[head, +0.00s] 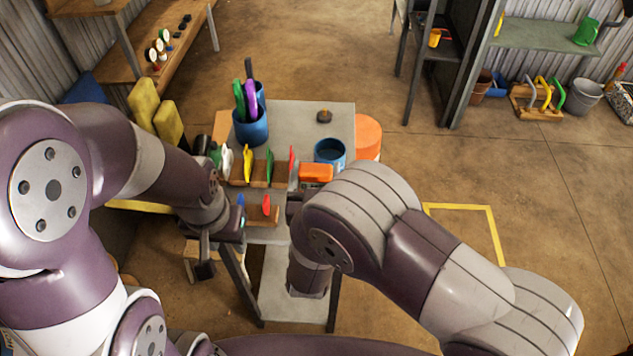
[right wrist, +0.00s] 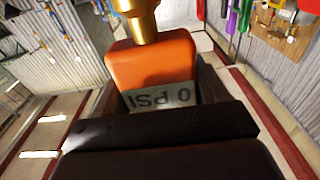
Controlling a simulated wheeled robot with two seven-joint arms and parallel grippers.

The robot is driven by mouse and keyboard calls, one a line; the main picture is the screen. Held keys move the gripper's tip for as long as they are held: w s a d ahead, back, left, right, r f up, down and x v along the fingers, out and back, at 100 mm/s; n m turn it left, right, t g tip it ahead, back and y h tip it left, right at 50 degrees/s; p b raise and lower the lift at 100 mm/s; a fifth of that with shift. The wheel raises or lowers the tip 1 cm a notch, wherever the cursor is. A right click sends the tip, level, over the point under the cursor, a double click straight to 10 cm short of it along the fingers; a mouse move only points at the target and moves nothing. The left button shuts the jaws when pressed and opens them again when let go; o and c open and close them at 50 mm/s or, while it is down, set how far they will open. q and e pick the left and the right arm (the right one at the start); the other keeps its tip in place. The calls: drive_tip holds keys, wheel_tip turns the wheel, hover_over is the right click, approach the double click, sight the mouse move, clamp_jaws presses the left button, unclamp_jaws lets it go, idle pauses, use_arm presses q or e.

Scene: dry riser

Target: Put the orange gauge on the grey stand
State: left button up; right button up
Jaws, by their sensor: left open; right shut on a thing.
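The orange gauge (head: 316,171) is over the grey table, left of my right arm. In the right wrist view the gauge (right wrist: 150,62) shows a brass fitting and a pale display reading 0 PSI, upside down. My right gripper (head: 300,190) is shut on it; the fingers are mostly hidden in the head view. A small dark grey round piece (head: 324,117) with a brownish top sits at the table's back; I cannot tell for sure whether it is the grey stand. My left gripper (head: 207,255) is open and empty at the table's left front.
The grey table (head: 290,112) holds a blue cup (head: 250,128) of coloured tools, a blue pot (head: 330,152) and wooden racks (head: 262,215) with coloured pieces. An orange round thing (head: 367,135) stands at its right.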

drive_tip(key=shift+f, duration=0.95)
drive_tip(key=shift+w+a+f, duration=0.1)
drive_tip(key=shift+f, duration=0.25)
drive_tip(key=shift+f, duration=0.15)
drive_tip(key=o, duration=1.1)
drive_tip(key=shift+c, duration=0.2)
